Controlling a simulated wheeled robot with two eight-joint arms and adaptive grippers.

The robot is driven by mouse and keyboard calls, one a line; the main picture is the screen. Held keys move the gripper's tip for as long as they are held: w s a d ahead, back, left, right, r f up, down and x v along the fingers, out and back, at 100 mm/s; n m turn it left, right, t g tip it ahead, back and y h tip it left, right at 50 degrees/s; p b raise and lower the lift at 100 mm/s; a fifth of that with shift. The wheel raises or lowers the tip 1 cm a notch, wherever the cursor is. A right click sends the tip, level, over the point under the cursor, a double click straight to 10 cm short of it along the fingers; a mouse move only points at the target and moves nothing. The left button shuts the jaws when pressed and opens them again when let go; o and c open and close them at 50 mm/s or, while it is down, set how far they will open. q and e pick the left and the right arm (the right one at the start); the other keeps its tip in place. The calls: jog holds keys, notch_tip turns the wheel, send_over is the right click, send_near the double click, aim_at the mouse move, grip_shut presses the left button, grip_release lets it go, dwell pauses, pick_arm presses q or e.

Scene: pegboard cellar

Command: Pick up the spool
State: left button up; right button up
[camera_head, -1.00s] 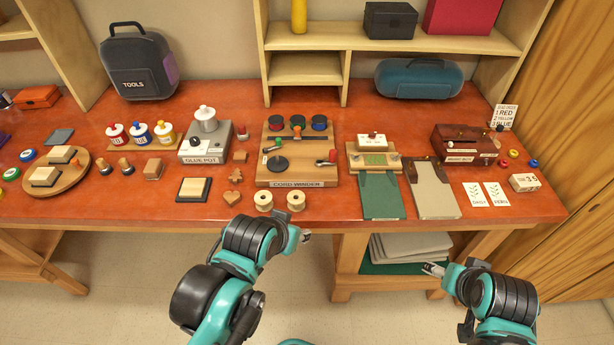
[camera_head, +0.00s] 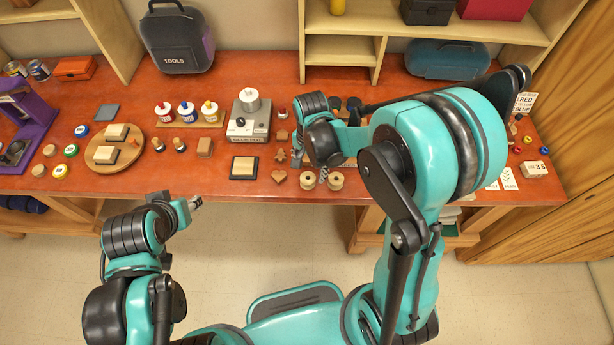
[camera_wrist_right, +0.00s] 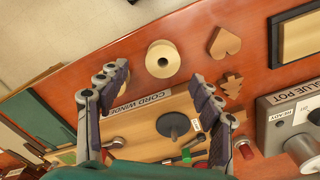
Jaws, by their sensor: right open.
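Two pale wooden spools stand side by side near the table's front edge, a left spool (camera_head: 307,181) and a right spool (camera_head: 336,180). My right gripper (camera_head: 309,166) is over the table just behind the spools in the head view. In the right wrist view my right gripper (camera_wrist_right: 160,74) is open and empty, with one spool (camera_wrist_right: 163,59) just beyond the gap between its fingertips. I cannot tell the height between them. The other spool is not clearly visible there. My left gripper (camera_head: 195,203) is in front of the table, away from the spools; its jaws are too small to read.
A wooden heart (camera_head: 279,176) and a black-edged block (camera_head: 244,167) lie left of the spools. The glue pot (camera_head: 247,125) stands behind. The cord winder board (camera_wrist_right: 150,120) lies under my right gripper. My right arm hides much of the table's right side.

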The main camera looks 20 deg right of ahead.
aim_at(309, 177)
notch_tip(309, 177, down, 5)
jog(key=shift+w+a+f+b, duration=0.1)
jog(key=shift+a+f+b, duration=0.05)
jog(key=shift+b, duration=0.5)
jog(key=c, duration=1)
